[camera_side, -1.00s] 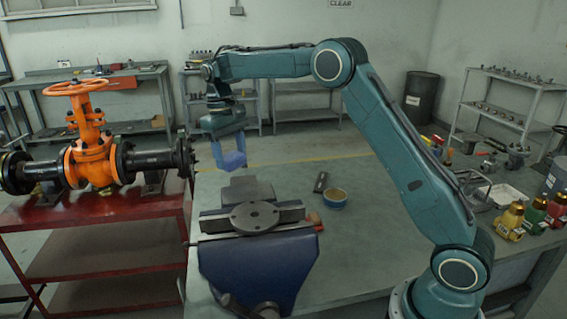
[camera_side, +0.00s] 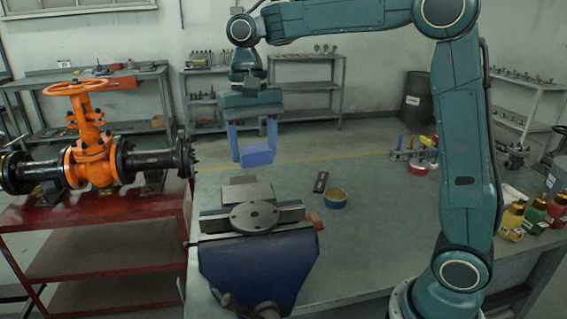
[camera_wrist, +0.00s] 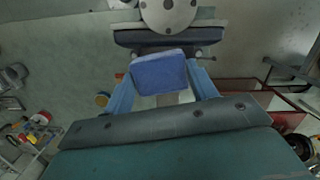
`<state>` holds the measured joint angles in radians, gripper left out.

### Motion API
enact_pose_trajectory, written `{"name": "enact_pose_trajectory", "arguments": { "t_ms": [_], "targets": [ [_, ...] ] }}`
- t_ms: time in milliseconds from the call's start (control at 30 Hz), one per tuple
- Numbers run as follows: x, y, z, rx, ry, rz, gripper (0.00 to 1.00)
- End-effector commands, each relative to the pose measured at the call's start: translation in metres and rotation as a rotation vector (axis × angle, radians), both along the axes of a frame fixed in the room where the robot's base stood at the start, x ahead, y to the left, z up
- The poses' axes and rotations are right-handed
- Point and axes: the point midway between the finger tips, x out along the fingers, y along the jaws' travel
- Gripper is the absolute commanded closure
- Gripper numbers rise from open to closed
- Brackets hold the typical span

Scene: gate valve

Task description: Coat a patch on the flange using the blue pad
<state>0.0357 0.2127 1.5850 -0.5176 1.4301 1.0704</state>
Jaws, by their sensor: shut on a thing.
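My gripper (camera_side: 253,143) is shut on the blue pad (camera_side: 258,156) and holds it in the air above and behind the vise. In the wrist view the blue pad (camera_wrist: 158,73) sits between the two fingers of my gripper (camera_wrist: 160,90). The flange (camera_side: 254,216), a grey round disc with holes, lies flat on top of the blue vise (camera_side: 258,268). In the wrist view the flange (camera_wrist: 168,14) is at the top edge, partly cut off, beyond the pad. The pad and the flange are apart.
A small tin (camera_side: 334,198) and a dark block (camera_side: 321,182) are on the bench right of the vise. An orange gate valve (camera_side: 92,150) stands on a red cart at left. Bottles (camera_side: 512,218) stand at the right. Bench space right of the tin is clear.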

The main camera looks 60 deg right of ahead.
Motion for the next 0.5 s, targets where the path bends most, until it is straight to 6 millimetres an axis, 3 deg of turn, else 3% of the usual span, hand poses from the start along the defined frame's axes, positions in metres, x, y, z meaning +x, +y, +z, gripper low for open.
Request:
{"name": "enact_pose_trajectory", "arguments": {
  "t_ms": [233, 500],
  "targets": [
    [-0.043, 0.017, 0.012, 0.008, 0.008, -0.111, 0.61],
    [-0.067, 0.026, 0.016, 0.013, 0.018, -0.179, 0.61]
  ]
}}
